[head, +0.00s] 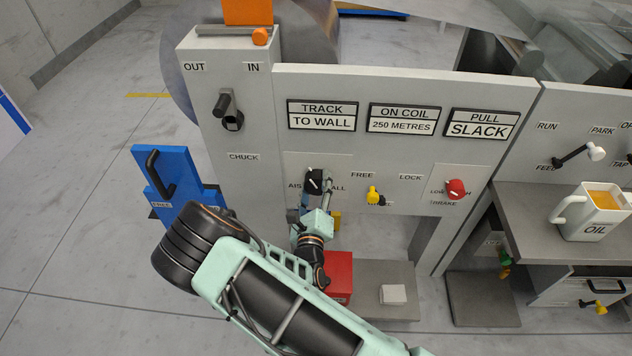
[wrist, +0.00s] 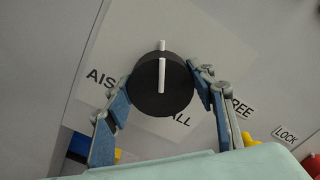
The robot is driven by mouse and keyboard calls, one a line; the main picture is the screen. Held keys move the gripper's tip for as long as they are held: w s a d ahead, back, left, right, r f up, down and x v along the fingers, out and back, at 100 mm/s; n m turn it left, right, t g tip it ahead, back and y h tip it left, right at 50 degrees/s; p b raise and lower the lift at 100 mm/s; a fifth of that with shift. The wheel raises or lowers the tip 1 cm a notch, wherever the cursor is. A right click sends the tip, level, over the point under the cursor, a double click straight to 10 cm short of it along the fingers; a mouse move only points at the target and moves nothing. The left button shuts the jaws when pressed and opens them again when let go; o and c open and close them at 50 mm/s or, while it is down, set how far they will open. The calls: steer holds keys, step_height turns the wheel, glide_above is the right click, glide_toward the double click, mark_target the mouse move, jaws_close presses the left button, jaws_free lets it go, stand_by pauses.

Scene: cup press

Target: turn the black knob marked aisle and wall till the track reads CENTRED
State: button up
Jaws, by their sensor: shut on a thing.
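The black knob (head: 313,181) sits on a pale plate on the grey panel, between the partly hidden labels AISLE and WALL. In the wrist view the knob (wrist: 160,86) is a round black disc with a white line running nearly straight up and down the picture. My gripper (wrist: 160,90) has a blue-padded finger on each side of the knob and is shut on it. In the head view my gripper (head: 318,195) reaches the knob from below. The track sign (head: 322,115) above reads TO WALL.
To the right are a yellow knob (head: 375,195) near FREE and LOCK, and a red knob (head: 455,189). Below stand a red box (head: 339,276) and a white block (head: 393,294) on a grey ledge. A blue board with a black handle (head: 158,174) stands left.

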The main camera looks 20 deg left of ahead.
stand_by(0.4)
steer(key=o, duration=1.2)
steer(key=shift+c, duration=0.2)
steer(key=v, duration=1.2)
steer(key=shift+d+r, duration=0.1)
